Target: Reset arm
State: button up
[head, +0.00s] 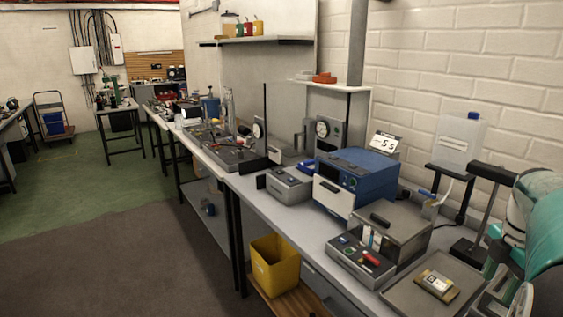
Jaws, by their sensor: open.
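My arm (545,225), teal and white, comes in at the right edge beside the bench. My gripper (491,284) seems to be the narrow parts low at the right, by the right side of a grey metal tray (399,299). It is open, with nothing seen between its fingers; part of it is cut off or hidden by the arm. A small yellowish block with a pale label (437,284) lies on the tray, apart from the gripper. I cannot make out a sealed cylinder.
A control box with buttons (360,262), a grey metal case (395,228) and a blue instrument (356,180) crowd the bench. A black stand (480,215) and a translucent bottle (460,138) stand near my arm. A yellow bin (275,263) is below. Open floor lies left.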

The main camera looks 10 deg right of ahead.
jog(key=w+a+r+m+t+h, duration=0.2)
jog(key=a+m, duration=0.5)
jog(key=a, duration=1.3)
jog(key=s+a+f+m+t+y, duration=0.1)
jog(key=a+m, duration=0.3)
jog(key=a, duration=0.4)
jog(key=s+a+f+m+t+y, duration=0.1)
jog(key=s+a+m, duration=0.3)
jog(key=a, duration=0.4)
jog(key=shift+a+f+m+t, duration=0.15)
jog(key=shift+f+m+t, duration=0.25)
jog(key=shift+f+t, duration=0.35)
jog(key=shift+c, duration=1.4)
jog(key=shift+d, duration=0.2)
